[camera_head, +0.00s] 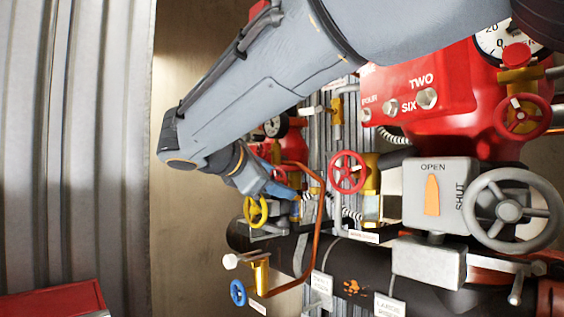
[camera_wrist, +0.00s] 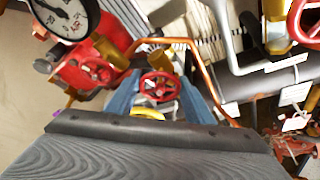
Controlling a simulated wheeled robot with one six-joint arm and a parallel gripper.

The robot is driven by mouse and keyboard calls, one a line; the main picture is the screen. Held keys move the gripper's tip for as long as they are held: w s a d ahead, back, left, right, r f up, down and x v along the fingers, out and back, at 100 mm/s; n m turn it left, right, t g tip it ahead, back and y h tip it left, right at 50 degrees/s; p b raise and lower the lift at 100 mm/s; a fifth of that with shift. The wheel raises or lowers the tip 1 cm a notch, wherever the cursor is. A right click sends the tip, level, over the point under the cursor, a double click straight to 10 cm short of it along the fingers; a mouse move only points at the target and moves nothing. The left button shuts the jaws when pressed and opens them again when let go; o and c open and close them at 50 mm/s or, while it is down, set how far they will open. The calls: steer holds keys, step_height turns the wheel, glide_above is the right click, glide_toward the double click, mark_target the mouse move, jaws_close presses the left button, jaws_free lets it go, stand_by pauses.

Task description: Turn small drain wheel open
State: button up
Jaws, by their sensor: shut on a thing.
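A small red handwheel (camera_wrist: 161,86) sits between the two blue fingers of my gripper (camera_wrist: 162,82) in the wrist view. My gripper is shut on it, with one finger at each side of the rim. In the head view my gripper (camera_head: 296,190) reaches down from the upper left, and the fingers and forearm hide most of this wheel. A yellow handwheel (camera_head: 255,211) is just below and left of my gripper, apart from it. No label naming the drain wheel is readable.
A bent copper pipe (camera_head: 318,215) passes close by my gripper. A larger red handwheel (camera_head: 347,172) is to its right, a blue handwheel (camera_head: 238,292) below left. A grey wheel (camera_head: 512,209) stands beside the OPEN/SHUT box (camera_head: 436,190). A gauge (camera_wrist: 65,18) is near in the wrist view.

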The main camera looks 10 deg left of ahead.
steer(key=shift+n+g+p, duration=0.4)
steer(key=shift+n+p, duration=0.2)
steer(key=shift+p, duration=0.6)
steer(key=o, duration=1)
steer(key=shift+o, duration=0.2)
steer(key=shift+s+r, duration=0.1)
